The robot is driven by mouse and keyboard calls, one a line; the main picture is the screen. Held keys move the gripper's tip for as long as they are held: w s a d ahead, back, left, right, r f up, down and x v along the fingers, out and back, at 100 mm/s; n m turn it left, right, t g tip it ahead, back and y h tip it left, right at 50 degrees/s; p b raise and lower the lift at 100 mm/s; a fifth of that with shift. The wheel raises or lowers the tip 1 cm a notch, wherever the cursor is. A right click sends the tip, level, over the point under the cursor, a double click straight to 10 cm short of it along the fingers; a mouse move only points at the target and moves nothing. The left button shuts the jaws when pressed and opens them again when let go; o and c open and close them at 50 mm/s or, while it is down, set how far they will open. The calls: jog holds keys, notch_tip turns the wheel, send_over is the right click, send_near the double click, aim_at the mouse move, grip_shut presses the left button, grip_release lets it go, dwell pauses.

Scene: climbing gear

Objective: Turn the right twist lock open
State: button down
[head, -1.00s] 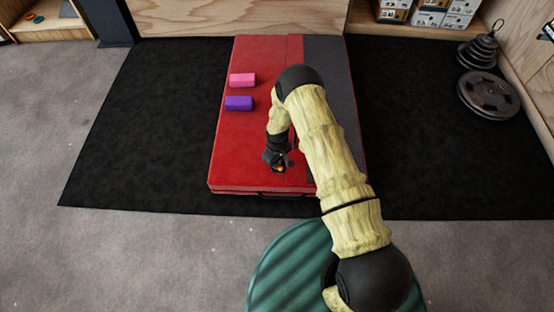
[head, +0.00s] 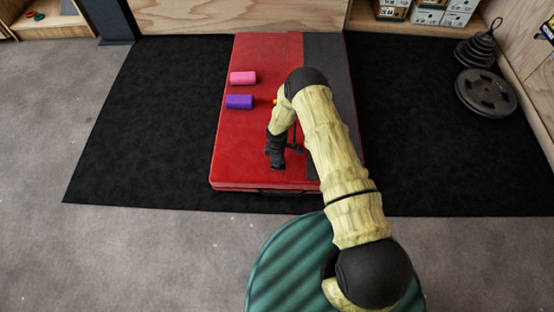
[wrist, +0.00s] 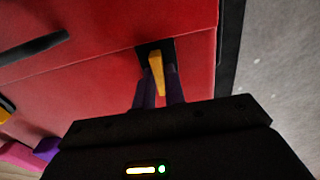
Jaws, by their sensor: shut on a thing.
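A twist lock (wrist: 157,62) with a yellow lever on a dark plate sits at the edge of the red crash pad (head: 238,150) in the wrist view. My gripper (wrist: 158,84) has its two purple fingers on either side of the yellow lever and is shut on it. In the head view, my gripper (head: 275,160) is low over the pad's near part, and my arm hides the held lock. A second yellow piece (wrist: 5,108), partly cut off, shows at the left edge of the wrist view. A small yellow spot (head: 276,101) shows beside my arm in the head view.
A pink block (head: 243,78) and a purple block (head: 239,102) lie on the pad's left part. A black strap (wrist: 35,46) shows on the pad. Weight plates (head: 486,92) are at the right. The black floor mat (head: 150,130) is clear at the left.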

dwell(0.4)
jog(key=c, duration=1.5)
grip_release()
jog(key=shift+o, duration=0.2)
notch_tip(320, 180, up, 17)
jog(key=p, duration=0.7)
jog(key=shift+r, duration=0.2)
